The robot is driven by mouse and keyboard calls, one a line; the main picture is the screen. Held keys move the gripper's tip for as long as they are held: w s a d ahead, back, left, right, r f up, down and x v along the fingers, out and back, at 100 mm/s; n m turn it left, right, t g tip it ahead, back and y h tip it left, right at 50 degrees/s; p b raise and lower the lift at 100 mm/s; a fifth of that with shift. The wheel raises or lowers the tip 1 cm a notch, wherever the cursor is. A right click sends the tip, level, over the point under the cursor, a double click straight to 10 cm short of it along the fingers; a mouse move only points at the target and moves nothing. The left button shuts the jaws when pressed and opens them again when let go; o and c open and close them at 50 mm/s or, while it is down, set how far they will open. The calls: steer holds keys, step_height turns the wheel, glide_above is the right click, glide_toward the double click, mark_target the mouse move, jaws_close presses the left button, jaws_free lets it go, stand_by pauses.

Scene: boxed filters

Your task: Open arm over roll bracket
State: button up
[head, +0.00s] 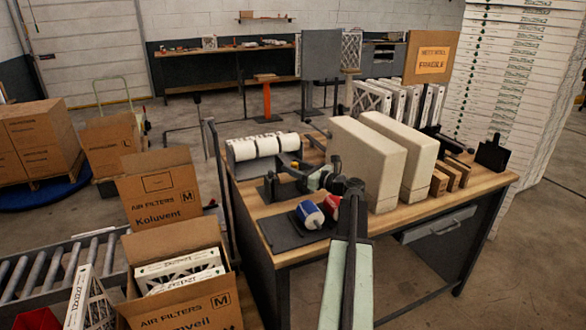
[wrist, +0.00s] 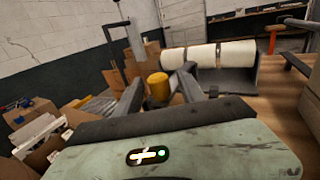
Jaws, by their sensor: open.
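The roll bracket (head: 232,160) is a grey holder at the back left of the bench, carrying white rolls (head: 266,145) in a row. In the wrist view the white rolls (wrist: 208,55) lie beyond the right finger, with the grey bracket (wrist: 240,78) around their right end. My gripper (head: 281,173) is over the bench, just in front of the bracket. In the wrist view my gripper (wrist: 161,73) has its fingers spread, with nothing held between them. A yellow-orange cylinder (wrist: 158,88) shows beyond the gap. Contact between fingers and bracket cannot be told.
Two tall beige blocks (head: 366,165) stand right of my arm. Open filter boxes (head: 180,250) and a roller conveyor (head: 55,268) are left of the bench (head: 480,183).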

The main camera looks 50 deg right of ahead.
jaws_close()
stand_by(1.4)
